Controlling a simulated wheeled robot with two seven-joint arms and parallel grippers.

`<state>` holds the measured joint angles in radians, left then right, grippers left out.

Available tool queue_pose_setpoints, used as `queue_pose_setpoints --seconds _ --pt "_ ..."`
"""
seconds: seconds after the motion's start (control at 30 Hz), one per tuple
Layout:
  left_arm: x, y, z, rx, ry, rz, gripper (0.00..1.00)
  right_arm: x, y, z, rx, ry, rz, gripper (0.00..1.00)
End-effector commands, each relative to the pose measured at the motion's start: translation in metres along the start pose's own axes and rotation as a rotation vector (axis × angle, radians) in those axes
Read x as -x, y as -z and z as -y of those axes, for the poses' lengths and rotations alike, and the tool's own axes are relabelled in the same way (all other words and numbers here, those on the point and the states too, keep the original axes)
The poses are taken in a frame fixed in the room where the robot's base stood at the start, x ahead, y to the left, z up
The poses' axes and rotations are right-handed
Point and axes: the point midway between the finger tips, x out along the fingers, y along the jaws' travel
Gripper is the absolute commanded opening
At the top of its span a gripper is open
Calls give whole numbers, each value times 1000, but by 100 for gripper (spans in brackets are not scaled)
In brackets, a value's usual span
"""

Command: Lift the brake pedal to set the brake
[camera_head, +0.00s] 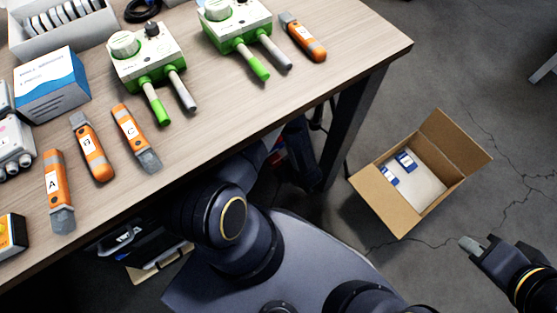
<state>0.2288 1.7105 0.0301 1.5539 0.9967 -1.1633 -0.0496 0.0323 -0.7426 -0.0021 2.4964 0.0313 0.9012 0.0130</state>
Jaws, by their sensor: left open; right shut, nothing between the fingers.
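I cannot make out a brake pedal in the head view. My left arm reaches in under the front edge of the table; its gripper is hidden or too dark to pick out. My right gripper (473,246) is at the lower right, over the floor, beside and in front of the open cardboard box. Its fingers are together and hold nothing.
The wooden table (350,45) carries orange sensors (92,150), two green-and-white devices (147,57) and a blue-and-white box (52,85). A dark table leg (352,125) stands beside my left arm. An open cardboard box (390,205) holding blue-and-white items sits on the cracked floor.

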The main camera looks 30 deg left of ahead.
Motion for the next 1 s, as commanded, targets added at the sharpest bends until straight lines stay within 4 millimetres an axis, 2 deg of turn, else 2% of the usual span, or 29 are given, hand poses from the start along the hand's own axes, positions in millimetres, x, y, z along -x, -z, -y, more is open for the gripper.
queue_pose_setpoints --seconds 0.03,0.1,0.27,1.0 --pt "12 2 0 -4 -2 1 73 6 3 3 0 0 0 0" --pt "21 2 0 -3 -2 1 73 9 4 4 0 0 0 0" --pt "33 1 0 -2 -1 0 73 11 6 5 0 0 0 0" --pt "33 0 0 -1 0 0 73 11 6 5 0 0 0 0"
